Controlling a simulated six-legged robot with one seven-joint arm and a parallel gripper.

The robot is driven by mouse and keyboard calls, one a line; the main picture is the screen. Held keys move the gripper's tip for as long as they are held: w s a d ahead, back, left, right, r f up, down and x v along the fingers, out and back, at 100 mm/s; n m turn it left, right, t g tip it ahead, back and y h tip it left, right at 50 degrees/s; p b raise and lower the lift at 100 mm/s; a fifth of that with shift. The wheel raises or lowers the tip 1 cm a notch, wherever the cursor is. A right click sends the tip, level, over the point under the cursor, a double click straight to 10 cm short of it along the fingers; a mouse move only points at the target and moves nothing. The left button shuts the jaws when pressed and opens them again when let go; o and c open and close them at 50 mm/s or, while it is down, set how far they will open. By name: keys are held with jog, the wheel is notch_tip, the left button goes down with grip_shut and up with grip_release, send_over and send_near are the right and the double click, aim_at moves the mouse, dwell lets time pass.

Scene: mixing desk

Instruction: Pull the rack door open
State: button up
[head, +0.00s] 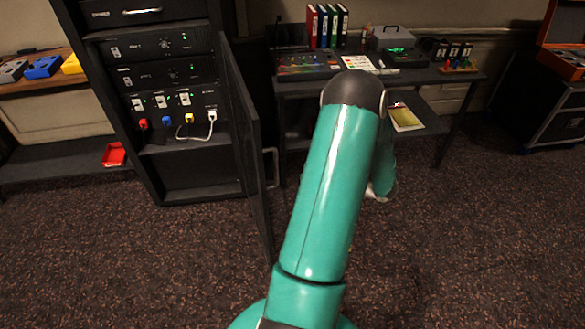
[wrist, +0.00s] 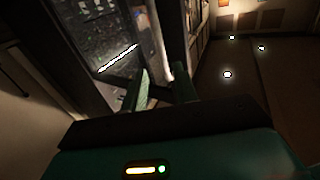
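The dark rack (head: 160,75) stands at the left in the head view. Its door (head: 247,140) is swung well out from the front, and the rack's inside shows. A pale door handle (head: 272,167) sticks out from the door's right side. My teal arm fills the middle of the head view and hides my gripper there. In the wrist view my gripper's (wrist: 162,90) two fingers stand apart with a gap between them. A pale upright bar shows just beyond the gap; I cannot tell whether it is the handle or touches a finger.
A desk (head: 440,76) with a mixer (head: 306,64), binders (head: 327,26) and other gear stands behind my arm. A red tray (head: 114,155) lies on a low shelf left of the rack. A dark case (head: 555,115) stands far right. Carpet (head: 480,240) is clear at the front right.

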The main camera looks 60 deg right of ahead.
jog(key=v, duration=0.3)
jog(key=shift+s, duration=0.15)
dwell(0.6)
